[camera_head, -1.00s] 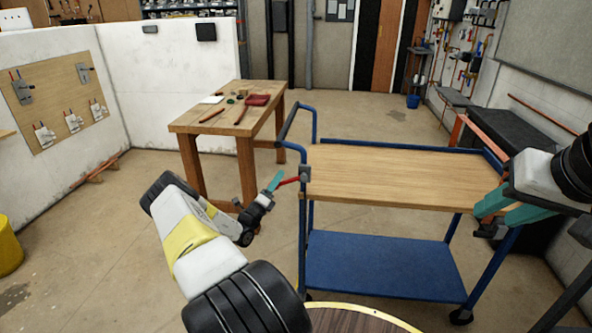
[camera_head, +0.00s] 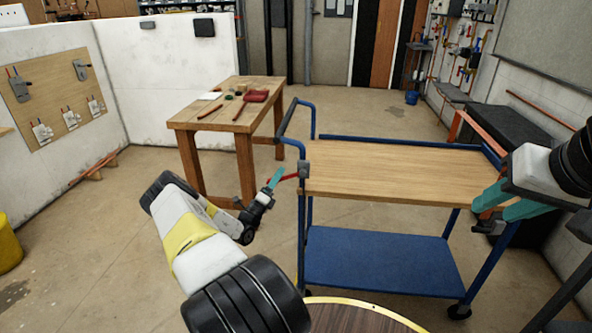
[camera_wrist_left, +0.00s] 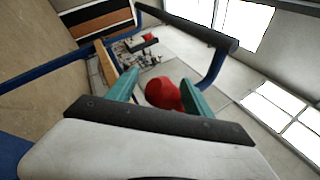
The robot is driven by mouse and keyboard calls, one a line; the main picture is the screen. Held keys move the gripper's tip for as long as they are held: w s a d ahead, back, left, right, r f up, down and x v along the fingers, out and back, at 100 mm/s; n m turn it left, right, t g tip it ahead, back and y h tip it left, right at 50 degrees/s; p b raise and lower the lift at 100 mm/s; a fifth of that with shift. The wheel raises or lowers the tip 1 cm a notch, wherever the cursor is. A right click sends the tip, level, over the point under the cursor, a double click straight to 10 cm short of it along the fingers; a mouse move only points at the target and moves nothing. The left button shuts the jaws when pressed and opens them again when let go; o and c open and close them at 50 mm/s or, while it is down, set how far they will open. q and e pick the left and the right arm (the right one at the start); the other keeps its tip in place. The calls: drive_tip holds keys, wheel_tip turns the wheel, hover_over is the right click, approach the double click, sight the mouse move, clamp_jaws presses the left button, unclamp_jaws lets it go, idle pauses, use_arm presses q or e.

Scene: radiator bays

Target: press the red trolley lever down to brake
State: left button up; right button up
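The blue-framed trolley (camera_head: 400,172) with a wooden top stands in front of me. Its short red lever (camera_head: 286,178) sticks out to the left from a grey bracket (camera_head: 303,169) on the left-hand frame and slopes slightly down at its outer end. My left gripper (camera_head: 271,180) is at the lever's outer end. In the left wrist view, the lever's round red end (camera_wrist_left: 163,93) shows between the two teal fingertips, which are apart, with a gap on the left finger's side. Contact cannot be told. My right gripper (camera_head: 503,201) is open over the trolley's right end, apparently empty.
A wooden bench (camera_head: 225,117) with tools stands behind on the left. A round dark wooden top (camera_head: 350,317) is at the bottom edge.

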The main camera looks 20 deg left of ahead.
use_arm(q)
drive_tip(key=shift+a, duration=0.1)
drive_tip(key=v, duration=0.7)
drive_tip(key=shift+s, duration=0.3)
drive_tip(key=shift+f, duration=0.15)
